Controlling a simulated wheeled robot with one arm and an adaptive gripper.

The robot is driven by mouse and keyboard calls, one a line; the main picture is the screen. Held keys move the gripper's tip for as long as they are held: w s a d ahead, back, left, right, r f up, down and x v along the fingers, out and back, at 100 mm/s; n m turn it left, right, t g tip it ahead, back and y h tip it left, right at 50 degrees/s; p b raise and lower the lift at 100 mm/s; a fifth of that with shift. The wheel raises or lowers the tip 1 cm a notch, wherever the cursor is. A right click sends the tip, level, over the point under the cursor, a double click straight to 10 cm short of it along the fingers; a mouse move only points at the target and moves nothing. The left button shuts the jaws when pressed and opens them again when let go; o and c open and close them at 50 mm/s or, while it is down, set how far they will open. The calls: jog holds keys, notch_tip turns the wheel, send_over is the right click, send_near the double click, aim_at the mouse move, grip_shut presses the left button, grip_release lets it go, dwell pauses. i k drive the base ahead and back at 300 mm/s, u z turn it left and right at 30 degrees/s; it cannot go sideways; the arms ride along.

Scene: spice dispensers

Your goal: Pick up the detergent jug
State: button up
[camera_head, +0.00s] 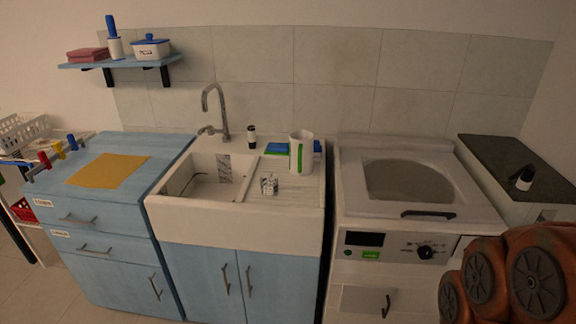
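A white jug-like container (307,146) with green marks on its sides stands upright at the back of the sink's ribbed drainboard. It is the likeliest detergent jug, but its label is too small to read. My orange arm shows at the bottom right, in front of the washing machine's right side. My gripper is not in view, so its state and what it may hold are hidden.
A small patterned cup (269,184) stands in front of the jug. A blue-green sponge-like item (277,148) and a dark bottle (251,137) are to its left. The basin (190,183) and tall tap (222,110) lie left. The washing machine (385,255) stands right.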

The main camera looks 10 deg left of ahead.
aim_at(301, 142)
jog(key=z, duration=0.85)
jog(key=i, duration=1.3)
jog(key=u, duration=2.8)
